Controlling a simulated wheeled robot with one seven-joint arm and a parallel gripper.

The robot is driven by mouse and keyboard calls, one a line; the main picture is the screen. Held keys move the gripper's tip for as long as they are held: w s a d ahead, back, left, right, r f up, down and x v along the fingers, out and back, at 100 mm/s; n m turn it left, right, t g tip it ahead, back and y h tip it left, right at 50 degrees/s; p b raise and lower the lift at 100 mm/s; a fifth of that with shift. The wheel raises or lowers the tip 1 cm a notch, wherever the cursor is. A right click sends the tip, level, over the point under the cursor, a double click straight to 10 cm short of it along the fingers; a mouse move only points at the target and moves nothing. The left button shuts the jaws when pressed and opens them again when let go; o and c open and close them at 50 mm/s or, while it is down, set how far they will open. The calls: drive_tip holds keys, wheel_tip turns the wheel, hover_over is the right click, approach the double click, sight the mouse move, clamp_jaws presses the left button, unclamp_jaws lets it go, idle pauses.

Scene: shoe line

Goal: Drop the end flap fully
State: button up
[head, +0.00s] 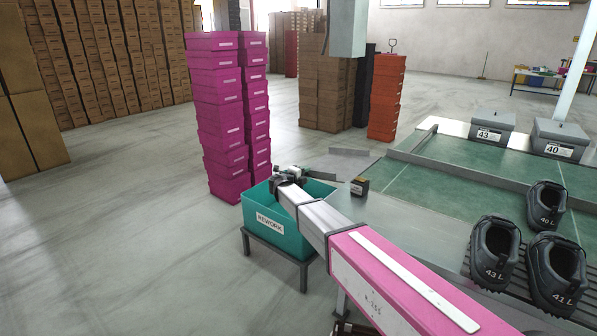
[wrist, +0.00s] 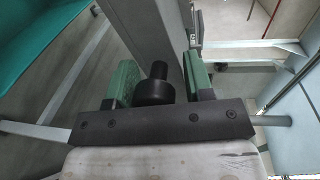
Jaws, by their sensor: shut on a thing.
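The end flap (head: 342,166) looks like a flat grey metal panel at the left end of the green-topped line, beyond my arm. Its exact tilt is hard to tell, and its near part is hidden behind my gripper and arm. My gripper (head: 289,172) is by the flap's left side, over the rim of the teal bin. In the wrist view, my gripper (wrist: 158,80) has its green-padded fingers shut either side of a black knob (wrist: 155,90). The knob stands in front of a grey metal bar (wrist: 148,30).
The teal REWORK bin (head: 270,224) stands on a low frame under my gripper. Stacked pink boxes (head: 219,115) rise close behind it. A small black box (head: 359,187) sits on the line's end. Several dark shoes (head: 497,250) stand at right. The floor at left is clear.

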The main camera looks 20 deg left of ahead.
drive_tip(key=shift+s+f, duration=0.1)
drive_tip(key=shift+f, duration=0.05)
drive_tip(key=o, duration=1)
drive_tip(key=shift+o, duration=0.2)
drive_tip(key=v, duration=1)
drive_tip(key=shift+s, duration=0.35)
drive_tip(key=shift+a, duration=0.15)
